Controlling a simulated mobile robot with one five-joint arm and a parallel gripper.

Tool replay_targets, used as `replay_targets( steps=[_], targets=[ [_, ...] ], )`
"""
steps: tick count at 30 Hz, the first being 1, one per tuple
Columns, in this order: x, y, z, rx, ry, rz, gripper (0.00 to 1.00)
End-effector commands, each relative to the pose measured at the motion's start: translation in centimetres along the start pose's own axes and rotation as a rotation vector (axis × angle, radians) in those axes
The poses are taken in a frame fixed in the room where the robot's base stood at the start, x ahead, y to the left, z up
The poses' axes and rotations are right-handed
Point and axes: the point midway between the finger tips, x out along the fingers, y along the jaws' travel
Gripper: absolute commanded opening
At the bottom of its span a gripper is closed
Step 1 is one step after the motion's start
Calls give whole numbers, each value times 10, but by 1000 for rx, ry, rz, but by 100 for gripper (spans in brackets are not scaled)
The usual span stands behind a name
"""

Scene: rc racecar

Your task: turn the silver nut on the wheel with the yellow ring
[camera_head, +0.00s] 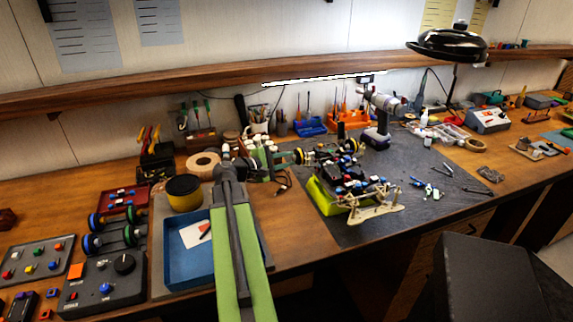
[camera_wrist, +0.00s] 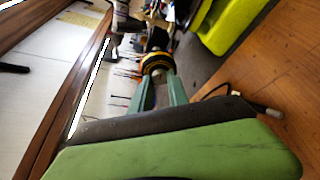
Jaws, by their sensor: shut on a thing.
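My gripper (camera_head: 287,158) reaches the wheel's outer face from the left. In the wrist view its two green fingers (camera_wrist: 159,77) converge at the wheel's centre and are shut on the small nut there. The silver nut is mostly hidden between the fingertips, so its angle cannot be told.
A lime green stand (camera_head: 325,197) holds the car on the dark mat (camera_head: 420,160). A power drill (camera_head: 380,117) stands behind. A blue tray (camera_head: 178,255), a yellow-and-black tin (camera_head: 184,192) and a tape roll (camera_head: 203,164) are left of my arm. The mat's right part has loose tools.

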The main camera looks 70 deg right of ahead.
Motion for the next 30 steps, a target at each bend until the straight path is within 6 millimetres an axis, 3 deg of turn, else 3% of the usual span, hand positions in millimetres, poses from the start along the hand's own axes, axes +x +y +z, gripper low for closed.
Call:
replay_targets(
  steps=[12,30],
  targets=[
    [0,-4,-1,200,0,82,0],
    [0,-2,0,238,0,98,0]
  ],
)
